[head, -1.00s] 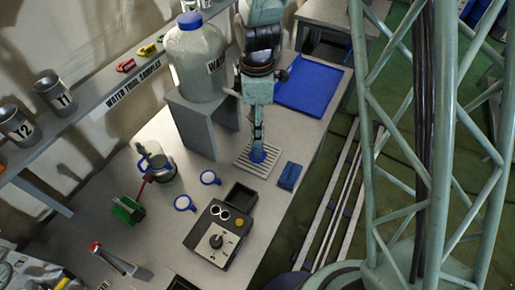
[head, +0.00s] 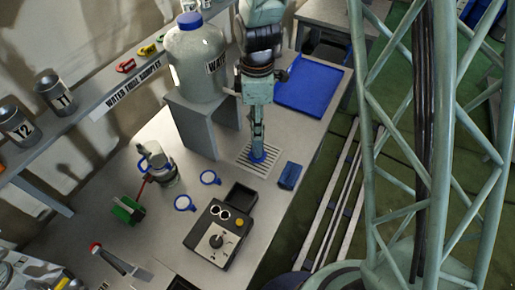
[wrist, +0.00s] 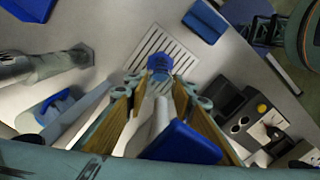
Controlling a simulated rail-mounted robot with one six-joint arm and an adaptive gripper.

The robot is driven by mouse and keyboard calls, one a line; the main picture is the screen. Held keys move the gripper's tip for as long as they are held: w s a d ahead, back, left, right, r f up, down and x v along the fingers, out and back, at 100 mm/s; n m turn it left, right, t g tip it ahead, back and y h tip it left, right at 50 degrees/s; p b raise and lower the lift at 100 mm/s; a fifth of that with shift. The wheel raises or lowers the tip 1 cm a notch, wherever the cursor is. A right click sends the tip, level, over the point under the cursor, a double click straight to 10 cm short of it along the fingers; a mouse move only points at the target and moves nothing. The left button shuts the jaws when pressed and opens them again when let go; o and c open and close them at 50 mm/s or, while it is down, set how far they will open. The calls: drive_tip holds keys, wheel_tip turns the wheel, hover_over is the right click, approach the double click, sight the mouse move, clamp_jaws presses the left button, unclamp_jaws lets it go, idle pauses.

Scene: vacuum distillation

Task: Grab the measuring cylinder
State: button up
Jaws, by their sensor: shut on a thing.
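The measuring cylinder is a clear tube with a blue base (wrist: 160,63). It stands on a slatted grating; its blue base also shows in the head view (head: 258,156). My gripper (wrist: 160,88) points down over the grating, with its fingers on either side of the tube and shut on it. A blue piece (wrist: 185,145) lies close to the camera at the near end of the tube. In the head view my gripper (head: 257,140) hides most of the cylinder's tube.
The slatted grating (head: 243,150) lies on the grey bench. A blue block (head: 290,175) is right of it. A large water bottle (head: 196,65) on a stand is left; a blue tray (head: 312,88) lies behind.

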drive_tip(key=shift+s+d+r, duration=0.1)
drive_tip(key=shift+d+r, duration=0.15)
drive_tip(key=shift+r, duration=0.05)
clamp_jaws()
drive_tip(key=s+d+r, duration=0.7)
drive_tip(key=d, duration=0.4)
drive_tip(key=shift+r+b, duration=0.15)
drive_tip(key=shift+b, duration=0.15)
idle(1.1)
drive_tip(key=shift+s+d+r, duration=0.1)
drive_tip(key=shift+s, duration=0.1)
idle(0.9)
